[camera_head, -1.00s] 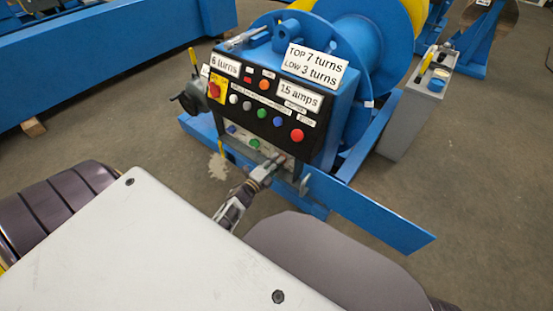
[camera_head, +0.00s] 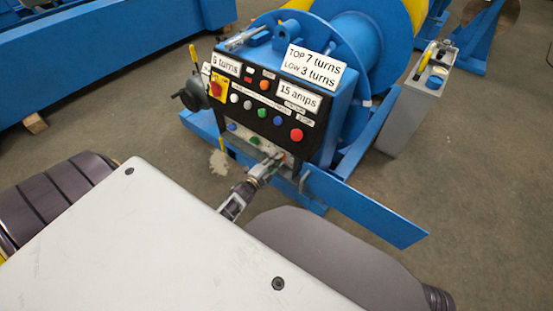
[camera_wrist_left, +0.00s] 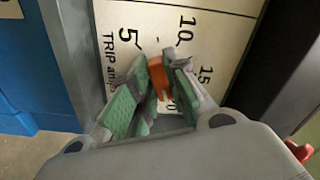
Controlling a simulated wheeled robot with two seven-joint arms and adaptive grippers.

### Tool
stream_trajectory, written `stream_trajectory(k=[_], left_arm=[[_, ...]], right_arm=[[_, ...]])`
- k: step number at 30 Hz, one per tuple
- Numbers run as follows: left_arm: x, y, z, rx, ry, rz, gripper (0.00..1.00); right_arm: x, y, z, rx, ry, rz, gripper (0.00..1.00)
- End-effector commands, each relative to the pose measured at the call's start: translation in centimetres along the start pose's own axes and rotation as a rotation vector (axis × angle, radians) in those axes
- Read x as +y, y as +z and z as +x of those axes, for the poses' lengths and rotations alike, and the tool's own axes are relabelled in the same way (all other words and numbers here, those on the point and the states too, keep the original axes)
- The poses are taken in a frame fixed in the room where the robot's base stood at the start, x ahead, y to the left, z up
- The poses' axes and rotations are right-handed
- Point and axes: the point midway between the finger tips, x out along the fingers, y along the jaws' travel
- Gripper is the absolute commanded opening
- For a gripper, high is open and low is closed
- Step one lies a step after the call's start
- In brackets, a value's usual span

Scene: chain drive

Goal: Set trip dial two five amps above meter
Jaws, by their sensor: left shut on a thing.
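The trip dial's scale plate (camera_wrist_left: 140,22) is pale with black marks. The marks 5, 10 and 15 and the words TRIP amps are readable in the left wrist view. An orange dial knob (camera_wrist_left: 158,78) stands between my left gripper's green-padded fingers (camera_wrist_left: 157,92), which are shut on it. The fingers hide the lower part of the scale and where the knob points. In the head view my left gripper (camera_head: 268,168) is at the low front of the blue machine's panel. The amps readout (camera_head: 298,97) on the black panel reads 15 amps. My right gripper is out of view.
The black control panel (camera_head: 262,108) carries several coloured buttons, including a red one (camera_head: 296,134), above my left gripper. A blue flat bar (camera_head: 365,208) sticks out to the right. A grey box (camera_head: 412,115) stands at the right. Open floor lies beyond.

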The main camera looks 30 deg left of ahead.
Motion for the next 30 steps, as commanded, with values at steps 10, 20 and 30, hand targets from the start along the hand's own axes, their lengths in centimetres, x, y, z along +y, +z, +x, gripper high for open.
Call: stream_trajectory(k=[10, 20, 30], left_arm=[[0.05, 0.1, -0.04, -0.002, 0.001, -0.002, 0.0], [0.03, 0.04, -0.02, -0.001, 0.0, -0.002, 0.38], [0.06, 0.03, -0.38, -0.001, 0.001, -0.002, 0.38]], right_arm=[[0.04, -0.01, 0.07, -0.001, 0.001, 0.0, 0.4], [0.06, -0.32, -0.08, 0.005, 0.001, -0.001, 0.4], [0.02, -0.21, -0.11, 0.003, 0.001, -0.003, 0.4]])
